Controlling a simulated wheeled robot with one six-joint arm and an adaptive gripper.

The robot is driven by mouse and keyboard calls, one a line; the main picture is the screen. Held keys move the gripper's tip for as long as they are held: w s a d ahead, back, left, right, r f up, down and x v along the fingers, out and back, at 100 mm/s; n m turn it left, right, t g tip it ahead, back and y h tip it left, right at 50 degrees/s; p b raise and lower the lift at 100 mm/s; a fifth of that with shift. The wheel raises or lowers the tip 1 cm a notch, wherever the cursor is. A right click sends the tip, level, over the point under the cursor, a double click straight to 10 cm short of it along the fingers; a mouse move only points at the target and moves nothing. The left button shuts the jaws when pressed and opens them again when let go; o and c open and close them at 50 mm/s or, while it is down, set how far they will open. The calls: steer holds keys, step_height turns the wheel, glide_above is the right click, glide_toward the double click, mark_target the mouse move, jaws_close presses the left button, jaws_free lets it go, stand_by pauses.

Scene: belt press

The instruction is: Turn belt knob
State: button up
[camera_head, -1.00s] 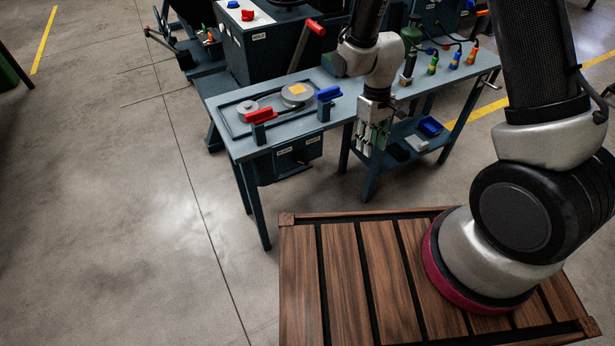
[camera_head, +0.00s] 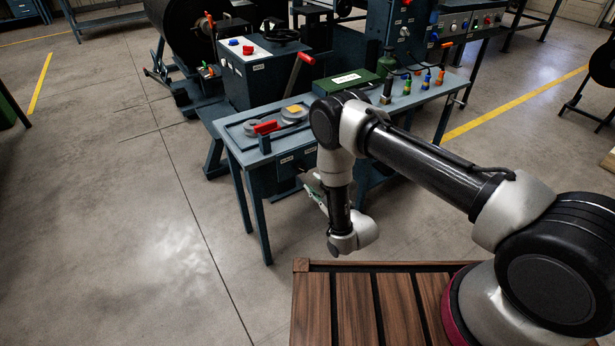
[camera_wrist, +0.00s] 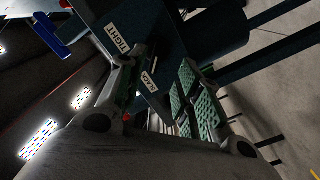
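My gripper (camera_head: 314,188) is in front of the dark box (camera_head: 262,178) under the blue-grey bench, partly hidden by my wrist. In the wrist view its two green-padded fingers (camera_wrist: 160,92) stand apart, with no object clearly held between them. Beyond them is a dark panel with a white TIGHT label (camera_wrist: 118,38) and a second white label (camera_wrist: 149,82), seen at a slant. Two small white labels also show on the box in the head view. I cannot clearly make out the belt knob. A small red spot shows near the left finger, too small to identify.
The bench (camera_head: 237,140) carries a red-handled clamp (camera_head: 265,127), round discs, a green box (camera_head: 346,80) and several coloured-tip tools. A machine with a red-ended lever (camera_head: 305,58) stands behind. Floor left of the bench is clear.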

mark_target(304, 170)
steer(key=x, duration=0.7)
steer(key=shift+w+a+r, duration=0.25)
steer(key=shift+w+r, duration=0.05)
steer(key=shift+c, duration=0.4)
jaws_close()
